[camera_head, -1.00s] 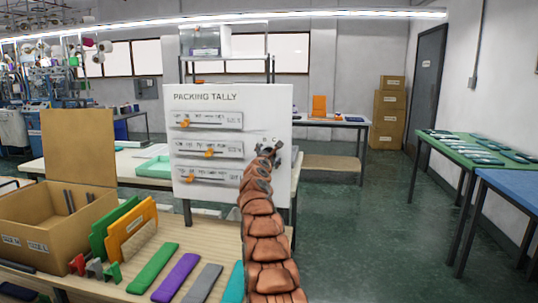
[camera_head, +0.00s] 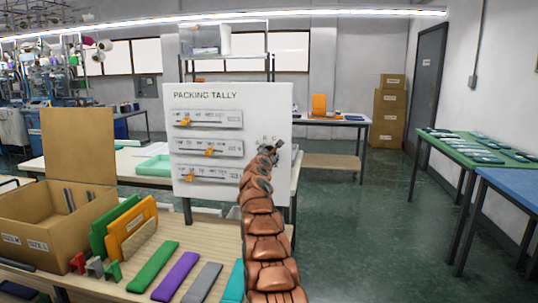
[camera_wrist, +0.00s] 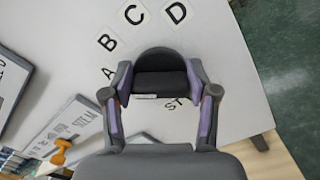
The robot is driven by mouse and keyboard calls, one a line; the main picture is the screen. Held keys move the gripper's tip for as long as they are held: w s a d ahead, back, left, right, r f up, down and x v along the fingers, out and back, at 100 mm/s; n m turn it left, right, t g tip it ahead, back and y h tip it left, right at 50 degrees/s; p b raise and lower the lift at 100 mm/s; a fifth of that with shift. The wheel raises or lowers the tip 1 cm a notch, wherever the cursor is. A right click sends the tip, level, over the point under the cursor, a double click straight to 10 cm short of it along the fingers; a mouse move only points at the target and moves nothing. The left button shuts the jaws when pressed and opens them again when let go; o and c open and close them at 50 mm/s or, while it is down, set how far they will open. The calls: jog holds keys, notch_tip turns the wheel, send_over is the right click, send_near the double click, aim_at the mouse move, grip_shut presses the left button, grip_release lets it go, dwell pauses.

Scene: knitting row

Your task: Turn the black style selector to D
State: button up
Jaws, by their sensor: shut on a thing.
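The black style selector (camera_wrist: 160,73) is a round black knob on the white board, in the middle of the wrist view. My gripper (camera_wrist: 160,84) is shut on it, with one purple-padded finger on each side. Letters stand in an arc around the knob: A (camera_wrist: 106,73) and B (camera_wrist: 106,43) at the left, C (camera_wrist: 134,13) at upper left, D (camera_wrist: 176,11) above. I cannot tell which letter the knob points to. In the head view my gripper (camera_head: 268,154) is at the right part of the board and hides the knob.
The "PACKING TALLY" board (camera_head: 230,110) carries several sliders with orange handles (camera_head: 209,152) left of my gripper. Below are a cardboard box (camera_head: 50,230) and coloured strips (camera_head: 176,277) on a wooden table.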

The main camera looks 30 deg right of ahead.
jog(key=m+b, duration=0.1)
jog(key=m, duration=0.2)
jog(key=shift+f, duration=0.2)
jog(key=m, duration=0.3)
jog(key=shift+s+d+r, duration=0.1)
jog(key=m, duration=0.4)
jog(key=shift+f+m, duration=0.2)
jog(key=shift+m, duration=0.1)
jog(key=m+p, duration=0.1)
jog(key=m, duration=0.4)
jog(key=shift+f+m+p, duration=0.2)
jog(key=shift+m+p, duration=0.4)
jog(key=shift+m, duration=0.4)
jog(key=shift+m+p, duration=0.55)
jog(key=shift+m, duration=1.15)
